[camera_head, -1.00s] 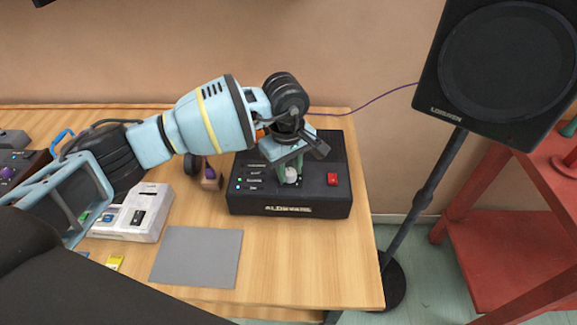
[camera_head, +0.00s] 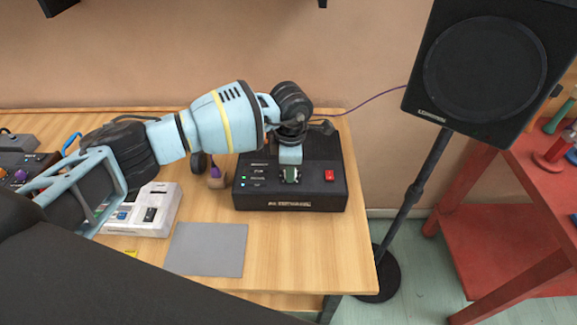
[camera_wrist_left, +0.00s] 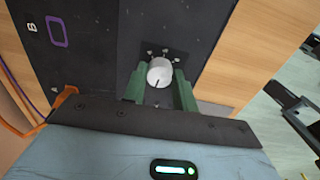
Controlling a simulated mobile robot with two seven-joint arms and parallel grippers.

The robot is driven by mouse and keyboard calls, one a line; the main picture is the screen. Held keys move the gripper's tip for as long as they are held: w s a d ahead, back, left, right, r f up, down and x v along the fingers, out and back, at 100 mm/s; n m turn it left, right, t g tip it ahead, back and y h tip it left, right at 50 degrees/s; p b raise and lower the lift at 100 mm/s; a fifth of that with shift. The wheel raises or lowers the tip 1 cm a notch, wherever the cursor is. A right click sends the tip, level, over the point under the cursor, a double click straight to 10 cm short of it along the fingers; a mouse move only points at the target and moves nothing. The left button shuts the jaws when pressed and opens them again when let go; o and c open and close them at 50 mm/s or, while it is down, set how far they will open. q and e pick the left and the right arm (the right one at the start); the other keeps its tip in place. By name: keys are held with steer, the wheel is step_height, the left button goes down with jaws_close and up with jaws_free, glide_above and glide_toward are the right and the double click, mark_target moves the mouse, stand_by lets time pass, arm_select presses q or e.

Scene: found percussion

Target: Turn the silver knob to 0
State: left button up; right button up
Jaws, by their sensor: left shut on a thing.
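The silver knob (camera_wrist_left: 159,73) is on the top of a black box (camera_head: 325,190) at the right end of the wooden table. In the left wrist view it is a pale round cap with a dark pointer line and small marks around it. My left gripper (camera_head: 290,175) points down at the box. Its green fingers, also in the left wrist view (camera_wrist_left: 160,86), are shut on the knob from both sides. In the head view the gripper mostly hides the knob, and I cannot read its setting. My right gripper is not in view.
A red switch (camera_head: 329,175) is right of the knob. A grey mat (camera_head: 207,250) and a white device (camera_head: 150,213) lie to the left. A speaker (camera_head: 490,55) on a stand is to the right, near a red shelf (camera_head: 500,215). A thin purple cable (camera_head: 375,99) runs behind.

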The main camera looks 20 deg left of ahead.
arm_select(q)
steer(key=n+p, duration=0.1)
steer(key=n, duration=0.1)
steer(key=shift+r+n, duration=0.2)
steer(key=shift+n, duration=1.1)
steer(key=n, duration=0.2)
steer(key=shift+f+n+p, duration=0.15)
steer(key=shift+n+p, duration=0.15)
steer(key=shift+p, duration=0.1)
steer(key=shift+n, duration=1.4)
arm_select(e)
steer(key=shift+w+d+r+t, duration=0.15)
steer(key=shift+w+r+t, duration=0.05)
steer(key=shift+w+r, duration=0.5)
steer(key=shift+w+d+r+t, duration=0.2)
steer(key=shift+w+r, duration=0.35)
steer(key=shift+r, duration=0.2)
arm_select(q)
steer(key=o, duration=1)
